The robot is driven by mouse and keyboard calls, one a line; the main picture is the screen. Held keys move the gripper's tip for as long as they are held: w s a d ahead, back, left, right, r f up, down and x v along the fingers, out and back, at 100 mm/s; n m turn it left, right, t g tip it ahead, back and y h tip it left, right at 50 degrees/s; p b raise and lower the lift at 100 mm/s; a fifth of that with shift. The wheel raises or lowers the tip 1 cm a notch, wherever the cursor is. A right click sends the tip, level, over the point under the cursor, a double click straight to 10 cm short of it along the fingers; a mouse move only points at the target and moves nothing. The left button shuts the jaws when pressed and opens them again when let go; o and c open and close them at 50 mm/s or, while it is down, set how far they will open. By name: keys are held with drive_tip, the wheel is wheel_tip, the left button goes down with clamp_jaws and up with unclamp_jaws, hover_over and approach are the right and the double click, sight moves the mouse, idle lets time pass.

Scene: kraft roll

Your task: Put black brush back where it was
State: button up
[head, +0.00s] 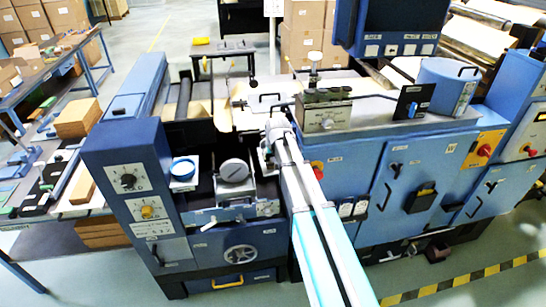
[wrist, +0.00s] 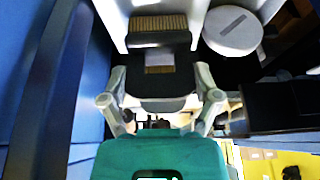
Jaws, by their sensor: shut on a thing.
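The black brush (wrist: 160,42) is in the wrist view, with a row of tan bristles at its top end and a pale patch on its body. My gripper (wrist: 161,82) is shut on the black part of the brush, one finger on each side. The bristle end lies between two pale grey walls (wrist: 115,20); I cannot tell whether it touches them. In the head view my gripper (head: 268,150) is over the middle of the blue machine, right of a grey block with a round knob. The brush cannot be made out there.
A round grey knob (wrist: 233,30) is close right of the brush in the wrist view. A dark blue panel (wrist: 45,80) stands at the left.

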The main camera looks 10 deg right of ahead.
drive_tip(key=shift+f, duration=0.15)
drive_tip(key=o, duration=0.9)
drive_tip(key=shift+r, duration=0.2)
drive_tip(key=p+v, duration=1.1)
drive_tip(key=v, duration=0.1)
idle(0.6)
drive_tip(key=s+f+g, duration=0.1)
drive_tip(key=s+g, duration=0.3)
drive_tip(key=s, duration=2)
drive_tip(key=shift+s+f, duration=0.25)
